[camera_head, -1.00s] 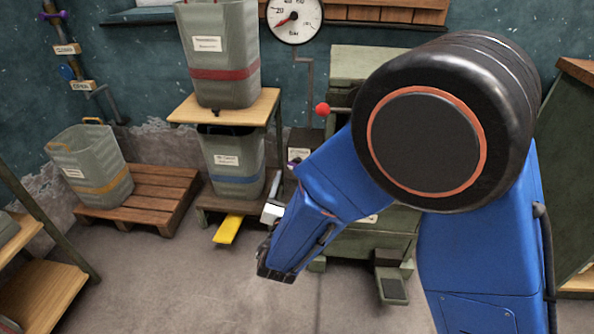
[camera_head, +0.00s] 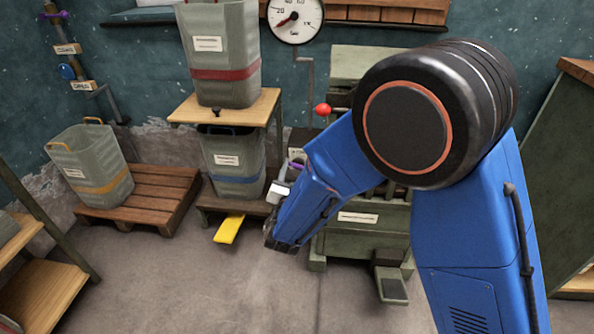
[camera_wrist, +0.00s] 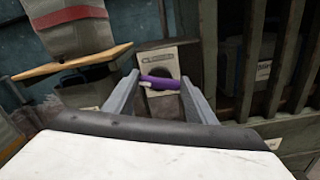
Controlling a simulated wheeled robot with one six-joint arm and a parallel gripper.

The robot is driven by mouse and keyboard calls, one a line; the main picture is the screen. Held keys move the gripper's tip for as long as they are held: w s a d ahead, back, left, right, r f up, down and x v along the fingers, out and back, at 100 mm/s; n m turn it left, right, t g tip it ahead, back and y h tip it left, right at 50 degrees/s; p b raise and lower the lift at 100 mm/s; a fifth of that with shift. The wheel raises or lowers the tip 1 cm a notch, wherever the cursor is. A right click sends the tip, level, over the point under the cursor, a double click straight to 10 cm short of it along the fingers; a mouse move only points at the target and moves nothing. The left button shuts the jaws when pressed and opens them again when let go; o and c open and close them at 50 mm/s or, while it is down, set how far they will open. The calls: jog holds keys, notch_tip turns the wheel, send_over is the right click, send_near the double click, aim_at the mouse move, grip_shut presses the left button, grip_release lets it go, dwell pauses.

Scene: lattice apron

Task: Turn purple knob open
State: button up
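The purple knob (camera_wrist: 160,82) is a short bar handle on a grey labelled plate (camera_wrist: 160,62) in the wrist view. It lies nearly level, tilted slightly down to the right. My gripper (camera_wrist: 159,77) is open, with one grey finger on each side of the knob. The knob shows between the fingertips; I cannot tell whether they touch it or how far beyond them it is. In the head view a small part of the purple knob (camera_head: 297,166) shows beside my blue arm, which hides most of the gripper (camera_head: 281,189).
A grey bin with a red band (camera_head: 222,75) stands on a wooden shelf (camera_head: 262,106) left of the knob. A blue-banded bin (camera_head: 232,181) is below it. A green machine (camera_head: 362,240) stands behind my arm. Open floor (camera_head: 175,280) lies in front.

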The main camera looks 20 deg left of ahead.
jog(key=c, duration=0.3)
jog(key=shift+n, duration=1.9)
jog(key=shift+c, duration=0.2)
jog(key=o, duration=1.1)
jog(key=shift+c, duration=0.2)
jog(key=shift+s, duration=0.15)
jog(key=v, duration=1.7)
